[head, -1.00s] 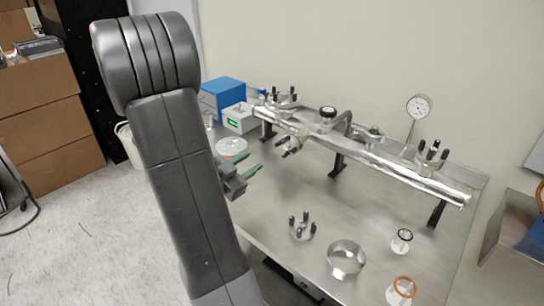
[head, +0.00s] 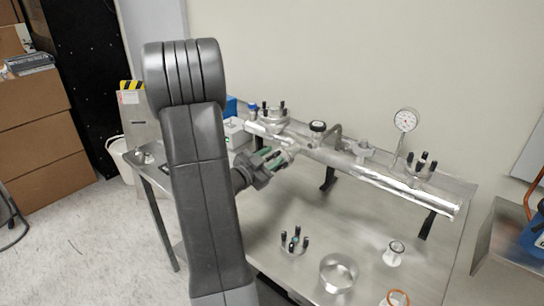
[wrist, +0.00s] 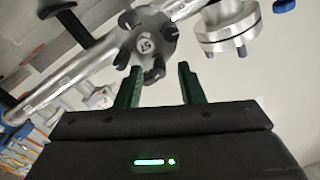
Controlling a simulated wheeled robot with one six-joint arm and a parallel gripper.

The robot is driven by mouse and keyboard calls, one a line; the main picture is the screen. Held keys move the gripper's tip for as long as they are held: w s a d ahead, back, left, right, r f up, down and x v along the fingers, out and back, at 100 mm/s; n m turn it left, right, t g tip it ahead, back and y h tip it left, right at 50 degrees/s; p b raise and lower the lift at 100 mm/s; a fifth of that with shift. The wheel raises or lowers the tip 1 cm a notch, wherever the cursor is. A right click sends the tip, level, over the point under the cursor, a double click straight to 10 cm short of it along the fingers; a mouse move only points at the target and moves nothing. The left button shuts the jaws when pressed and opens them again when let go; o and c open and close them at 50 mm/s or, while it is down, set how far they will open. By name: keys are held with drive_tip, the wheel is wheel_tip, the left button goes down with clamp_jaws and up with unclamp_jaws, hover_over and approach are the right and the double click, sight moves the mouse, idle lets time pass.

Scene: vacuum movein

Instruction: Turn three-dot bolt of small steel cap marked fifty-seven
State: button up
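The small steel cap (wrist: 146,44), marked 57, faces me in the wrist view at the end of a short side port of the steel pipe. Several dark bolts stand around its rim; the dots on them are too small to tell. My gripper (wrist: 160,80) has its two green fingers apart, with nothing between them. The fingertips are just short of the cap, level with its lower bolts (wrist: 154,73). In the head view my gripper (head: 271,160) points at the port, and its fingers hide much of the cap.
The long steel pipe (head: 385,184) runs over the bench on dark legs, with a gauge (head: 405,121) behind it. A loose flange with bolts (head: 294,243), a steel ring (head: 338,272) and a small fitting (head: 395,253) stand on the bench. A second flange (wrist: 228,25) is close at upper right in the wrist view.

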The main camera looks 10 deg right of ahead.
drive_tip(key=shift+w+d, duration=0.2)
drive_tip(key=shift+d, duration=0.1)
clamp_jaws()
drive_tip(key=n+p, duration=0.3)
drive_tip(key=n, duration=0.2)
drive_tip(key=shift+r+n+p, duration=0.15)
drive_tip(key=shift+n+p, duration=0.15)
drive_tip(key=shift+p, duration=0.1)
drive_tip(key=n+p, duration=0.2)
drive_tip(key=n, duration=0.1)
drive_tip(key=shift+a+n+p, duration=0.1)
drive_tip(key=shift+n+p, duration=0.95)
drive_tip(key=shift+n, duration=0.95)
drive_tip(key=shift+f, duration=0.2)
